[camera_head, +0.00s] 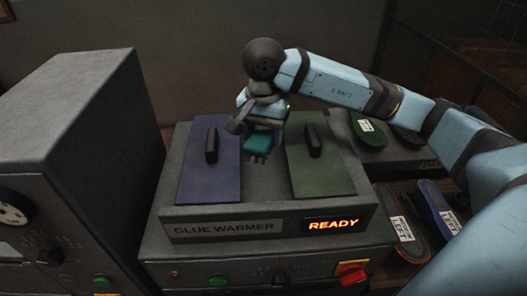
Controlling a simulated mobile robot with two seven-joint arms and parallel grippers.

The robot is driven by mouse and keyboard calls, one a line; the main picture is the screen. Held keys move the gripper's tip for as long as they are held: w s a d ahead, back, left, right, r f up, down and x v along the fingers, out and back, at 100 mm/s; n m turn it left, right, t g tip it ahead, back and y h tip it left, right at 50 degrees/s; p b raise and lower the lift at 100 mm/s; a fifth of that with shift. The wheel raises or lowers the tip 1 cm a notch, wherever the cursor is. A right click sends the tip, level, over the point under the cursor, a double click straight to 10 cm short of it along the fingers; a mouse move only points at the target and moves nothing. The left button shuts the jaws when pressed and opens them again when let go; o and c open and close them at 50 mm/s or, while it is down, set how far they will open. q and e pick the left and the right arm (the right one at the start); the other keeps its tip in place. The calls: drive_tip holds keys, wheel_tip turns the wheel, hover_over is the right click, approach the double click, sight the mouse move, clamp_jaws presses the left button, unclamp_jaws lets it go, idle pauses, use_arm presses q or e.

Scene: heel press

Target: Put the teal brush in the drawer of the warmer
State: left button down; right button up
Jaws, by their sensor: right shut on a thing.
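The glue warmer (266,192) stands in the middle, with a purple-blue lid (212,174) and a green lid (318,165) on its top. My right gripper (262,120) is above the warmer between the two lids, shut on the teal brush (260,143). The brush shows as a teal block just under the gripper, over the grey strip between the lids. Part of it is hidden by the gripper, and I cannot tell whether it touches the top. I cannot make out an open drawer. My left gripper is not in view.
A grey machine (75,115) with a dial stands close at the left. A lit READY sign (333,223) and a red knob (352,273) are on the warmer's front. Several labelled soles, one blue (441,208), lie at the right beside my right arm.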

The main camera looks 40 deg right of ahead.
sight(263, 132)
wheel_tip(263, 132, up, 14)
drive_tip(key=shift+f, duration=0.2)
